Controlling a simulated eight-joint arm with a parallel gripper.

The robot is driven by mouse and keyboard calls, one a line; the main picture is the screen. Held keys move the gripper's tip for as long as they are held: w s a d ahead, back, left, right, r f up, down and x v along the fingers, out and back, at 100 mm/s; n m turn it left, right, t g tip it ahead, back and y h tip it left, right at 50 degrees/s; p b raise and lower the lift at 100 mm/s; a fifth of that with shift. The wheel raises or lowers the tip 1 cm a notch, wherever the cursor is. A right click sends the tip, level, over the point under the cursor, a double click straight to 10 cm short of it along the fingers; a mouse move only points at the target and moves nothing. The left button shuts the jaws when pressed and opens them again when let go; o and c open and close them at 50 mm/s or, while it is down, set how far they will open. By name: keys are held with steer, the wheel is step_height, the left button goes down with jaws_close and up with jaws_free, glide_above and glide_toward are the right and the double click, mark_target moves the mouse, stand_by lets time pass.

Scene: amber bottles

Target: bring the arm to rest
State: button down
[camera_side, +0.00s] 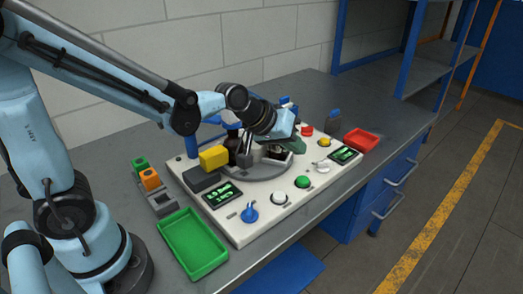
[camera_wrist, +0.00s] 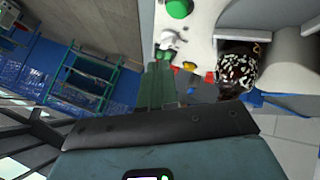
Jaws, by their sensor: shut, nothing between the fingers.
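My gripper (camera_side: 298,144) is over the white work panel (camera_side: 262,222), at the far side of its round grey turntable. Its green fingers (camera_wrist: 157,88) are together and empty in the wrist view. A dark brown bottle (camera_wrist: 238,68) full of white specks sits in a pale holder, to the right of the fingers and apart from them. In the side view my arm covers most of that spot.
A green tray (camera_side: 193,245) lies at the front left and a red tray (camera_side: 360,140) at the back right. A yellow block (camera_side: 213,158), a blue knob (camera_side: 250,213) and several buttons rise from the panel. A blue-framed shelf stands at the back right.

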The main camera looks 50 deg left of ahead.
steer(key=s+a+r+m+y, duration=0.1)
steer(key=s+a+m, duration=0.1)
steer(key=s, duration=0.4)
steer(key=s+a+r+m+g+y, duration=0.1)
steer(key=s+a+m, duration=0.1)
steer(key=s, duration=0.5)
steer(key=shift+s+a+m+y, duration=0.3)
steer(key=shift+a, duration=0.55)
